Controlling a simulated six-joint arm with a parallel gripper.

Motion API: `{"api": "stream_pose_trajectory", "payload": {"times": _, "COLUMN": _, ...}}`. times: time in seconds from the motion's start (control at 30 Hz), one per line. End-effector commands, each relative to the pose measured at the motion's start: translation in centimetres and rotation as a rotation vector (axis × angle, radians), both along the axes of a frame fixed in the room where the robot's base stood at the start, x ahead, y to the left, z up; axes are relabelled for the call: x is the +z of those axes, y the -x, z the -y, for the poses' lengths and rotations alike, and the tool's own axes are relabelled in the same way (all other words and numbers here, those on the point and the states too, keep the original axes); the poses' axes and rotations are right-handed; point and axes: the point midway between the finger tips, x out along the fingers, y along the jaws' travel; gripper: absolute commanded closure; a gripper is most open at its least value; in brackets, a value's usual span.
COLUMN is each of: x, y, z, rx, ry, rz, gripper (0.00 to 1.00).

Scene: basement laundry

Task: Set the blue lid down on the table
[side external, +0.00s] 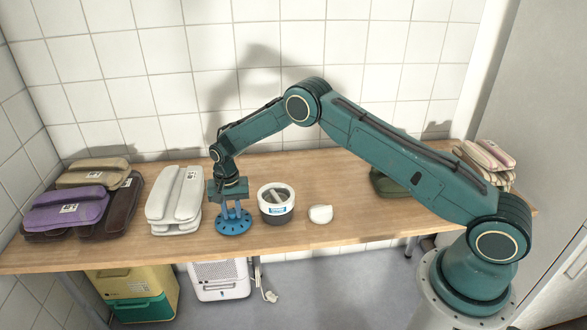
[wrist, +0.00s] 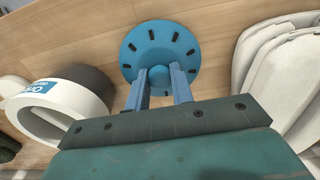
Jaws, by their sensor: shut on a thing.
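The blue lid (side external: 234,226) is a round disc with dark slots around its rim and a knob in the middle. It is level and low over the wooden table (side external: 300,238); I cannot tell whether it touches the wood. My gripper (side external: 234,210) points down and is shut on the lid's knob. In the wrist view my gripper (wrist: 161,80) has one blue finger on each side of the knob, and the lid (wrist: 160,42) shows whole slots beyond the fingertips.
A white and dark tub (side external: 276,208) with a blue label stands just right of the lid. A small white object (side external: 320,214) lies further right. The table's front strip is clear.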

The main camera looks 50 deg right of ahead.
Motion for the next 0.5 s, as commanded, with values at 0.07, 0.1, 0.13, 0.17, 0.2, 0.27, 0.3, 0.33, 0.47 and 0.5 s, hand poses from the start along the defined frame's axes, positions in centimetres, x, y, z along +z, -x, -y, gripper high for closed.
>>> {"api": "stream_pose_trajectory", "payload": {"times": 0.07, "x": -0.18, "y": 0.0, "z": 0.0, "rx": 0.0, "ry": 0.0, "rz": 0.0, "gripper": 1.0}}
{"api": "stream_pose_trajectory", "payload": {"times": 0.1, "x": -0.27, "y": 0.0, "z": 0.0, "rx": 0.0, "ry": 0.0, "rz": 0.0, "gripper": 1.0}}
{"api": "stream_pose_trajectory", "payload": {"times": 0.13, "x": -0.33, "y": 0.0, "z": 0.0, "rx": 0.0, "ry": 0.0, "rz": 0.0, "gripper": 1.0}}
{"api": "stream_pose_trajectory", "payload": {"times": 0.17, "x": -0.29, "y": 0.0, "z": 0.0, "rx": 0.0, "ry": 0.0, "rz": 0.0, "gripper": 0.71}}
{"api": "stream_pose_trajectory", "payload": {"times": 0.2, "x": -0.29, "y": 0.0, "z": 0.0, "rx": 0.0, "ry": 0.0, "rz": 0.0, "gripper": 0.63}}
{"api": "stream_pose_trajectory", "payload": {"times": 0.27, "x": -0.29, "y": 0.0, "z": 0.0, "rx": 0.0, "ry": 0.0, "rz": 0.0, "gripper": 0.55}}
{"api": "stream_pose_trajectory", "payload": {"times": 0.3, "x": -0.28, "y": 0.0, "z": 0.0, "rx": 0.0, "ry": 0.0, "rz": 0.0, "gripper": 0.55}}
{"api": "stream_pose_trajectory", "payload": {"times": 0.33, "x": -0.28, "y": 0.0, "z": 0.0, "rx": 0.0, "ry": 0.0, "rz": 0.0, "gripper": 0.55}}
{"api": "stream_pose_trajectory", "payload": {"times": 0.47, "x": -0.28, "y": 0.01, "z": 0.01, "rx": 0.0, "ry": 0.0, "rz": 0.0, "gripper": 0.55}}
{"api": "stream_pose_trajectory", "payload": {"times": 0.5, "x": -0.27, "y": 0.01, "z": -0.01, "rx": 0.0, "ry": 0.0, "rz": 0.0, "gripper": 0.55}}
